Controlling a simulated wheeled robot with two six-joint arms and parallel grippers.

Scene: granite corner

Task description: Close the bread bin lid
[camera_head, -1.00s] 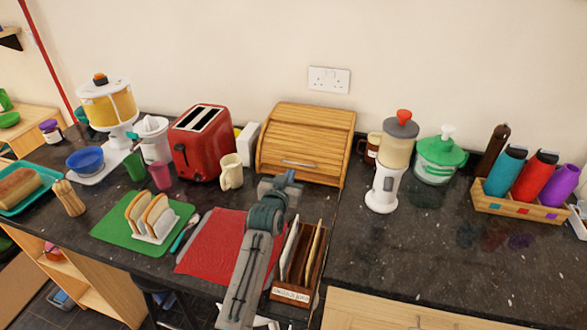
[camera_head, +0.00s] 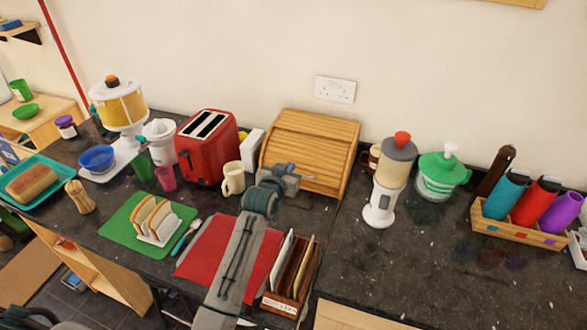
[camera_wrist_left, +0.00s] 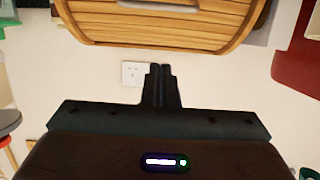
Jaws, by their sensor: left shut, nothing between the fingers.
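The wooden bread bin (camera_head: 312,150) stands against the wall with its slatted roll lid facing me. The slats cover most of the front, but I cannot tell whether the lid is fully down. My left gripper (camera_head: 287,176) is in front of the lower part of the lid and hides its handle in the head view. In the left wrist view the bin (camera_wrist_left: 165,24) appears upside down, with part of the metal handle at the top edge. The left gripper's fingers (camera_wrist_left: 160,72) are together and empty. I cannot tell whether they touch the lid. My right gripper is not in view.
A red toaster (camera_head: 207,146) and cream mug (camera_head: 233,178) stand left of the bin. A white blender (camera_head: 384,190) stands to its right. A red mat (camera_head: 205,250) and wooden rack (camera_head: 300,285) lie near my left arm.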

